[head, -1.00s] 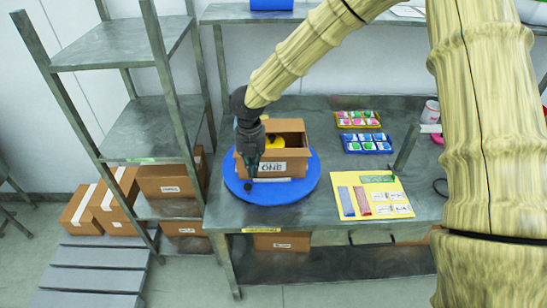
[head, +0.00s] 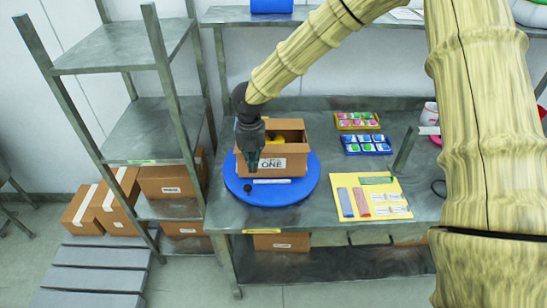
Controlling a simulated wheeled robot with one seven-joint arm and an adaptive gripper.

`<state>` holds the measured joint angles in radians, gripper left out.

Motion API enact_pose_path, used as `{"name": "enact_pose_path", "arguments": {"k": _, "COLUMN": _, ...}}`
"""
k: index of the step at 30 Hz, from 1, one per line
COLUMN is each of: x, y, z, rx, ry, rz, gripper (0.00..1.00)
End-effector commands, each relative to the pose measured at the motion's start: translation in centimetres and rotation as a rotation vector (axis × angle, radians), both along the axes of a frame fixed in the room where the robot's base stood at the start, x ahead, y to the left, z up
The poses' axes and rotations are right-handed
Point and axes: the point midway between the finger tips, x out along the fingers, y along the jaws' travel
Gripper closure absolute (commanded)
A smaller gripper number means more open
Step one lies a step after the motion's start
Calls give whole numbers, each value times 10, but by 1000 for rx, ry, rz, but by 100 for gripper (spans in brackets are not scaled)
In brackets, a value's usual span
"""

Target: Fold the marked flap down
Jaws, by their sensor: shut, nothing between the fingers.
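An open cardboard box (head: 292,164) with a white label reading "ONE" stands on a round blue turntable (head: 302,190) on the metal table. Something yellow shows inside the box. The box's right and back walls or flaps show upright; I cannot make out a mark on any flap. My gripper (head: 250,168) is shut and empty, pointing down at the box's left front side, and it hides that part. I cannot tell whether it touches the box. A white strip (head: 272,181) and a small dark knob (head: 248,188) are on the turntable in front of the box.
Right of the turntable lies a yellow board (head: 372,198) with coloured strips and labels. Behind it are a yellow tray (head: 357,121) and a blue tray (head: 366,144) of small items. A metal shelf rack (head: 150,130) stands close on the left.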

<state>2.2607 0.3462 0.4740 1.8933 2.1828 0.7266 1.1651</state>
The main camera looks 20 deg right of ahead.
Motion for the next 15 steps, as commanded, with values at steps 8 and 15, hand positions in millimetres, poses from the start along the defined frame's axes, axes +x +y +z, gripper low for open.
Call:
{"name": "enact_pose_path", "arguments": {"k": 8, "x": 13, "y": -4, "z": 9, "rx": 0, "ry": -1, "rz": 0, "gripper": 100}}
{"name": "enact_pose_path", "arguments": {"k": 15, "x": 23, "y": -7, "z": 15, "rx": -1, "ry": 0, "rz": -1, "gripper": 100}}
